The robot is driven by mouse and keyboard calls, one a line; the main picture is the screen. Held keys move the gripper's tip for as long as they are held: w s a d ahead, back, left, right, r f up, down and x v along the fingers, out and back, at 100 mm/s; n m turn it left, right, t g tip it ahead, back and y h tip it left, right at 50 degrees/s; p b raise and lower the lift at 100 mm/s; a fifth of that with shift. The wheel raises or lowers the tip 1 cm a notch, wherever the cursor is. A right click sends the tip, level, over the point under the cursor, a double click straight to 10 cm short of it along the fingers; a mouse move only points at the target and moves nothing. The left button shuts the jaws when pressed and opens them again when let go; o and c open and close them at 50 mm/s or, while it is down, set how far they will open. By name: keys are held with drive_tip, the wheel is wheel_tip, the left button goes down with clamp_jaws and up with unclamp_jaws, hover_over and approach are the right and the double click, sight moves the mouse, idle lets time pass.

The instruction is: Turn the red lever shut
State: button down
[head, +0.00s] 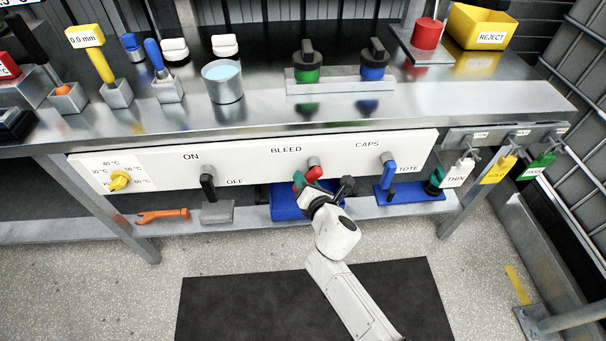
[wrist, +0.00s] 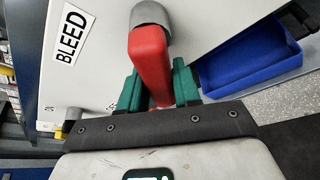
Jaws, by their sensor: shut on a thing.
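The red lever (head: 314,173) sits on a grey hub on the white panel (head: 250,158), under the BLEED label (head: 286,150). In the head view it points down and a little left, partly hidden by my gripper (head: 304,183). In the wrist view the red lever (wrist: 150,62) runs down from its grey hub (wrist: 152,15) between the two green fingers. My gripper (wrist: 158,88) is shut on it, with one finger on each side.
A black lever (head: 208,187) is to the left and a blue lever (head: 388,174) to the right on the same panel. A blue tray (head: 283,205) lies on the shelf below. An orange wrench (head: 163,215) lies further left. Tags hang at right.

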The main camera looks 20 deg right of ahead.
drive_tip(key=n, duration=0.1)
drive_tip(key=h+p, duration=0.1)
drive_tip(key=d+n, duration=0.1)
drive_tip(key=shift+s+f+n+g+p, duration=0.25)
drive_tip(key=shift+f+n+g+p, duration=0.05)
drive_tip(key=shift+g+p, duration=0.1)
drive_tip(key=shift+s+d+f+n+g+h+p, duration=0.1)
drive_tip(key=shift+d+n+g+h+p, duration=0.1)
drive_tip(key=shift+d+n+h+p, duration=0.3)
drive_tip(key=shift+s+d+f+n+g+h+p, duration=0.1)
drive_tip(key=shift+d+n+g+h+p, duration=0.1)
drive_tip(key=shift+n+h, duration=0.5)
drive_tip(key=c, duration=0.9)
unclamp_jaws()
drive_tip(key=p+v, duration=0.2)
drive_tip(key=v, duration=0.8)
drive_tip(key=shift+s+r+p, duration=0.2)
drive_tip(key=shift+s+p, duration=0.15)
drive_tip(key=shift+p, duration=0.05)
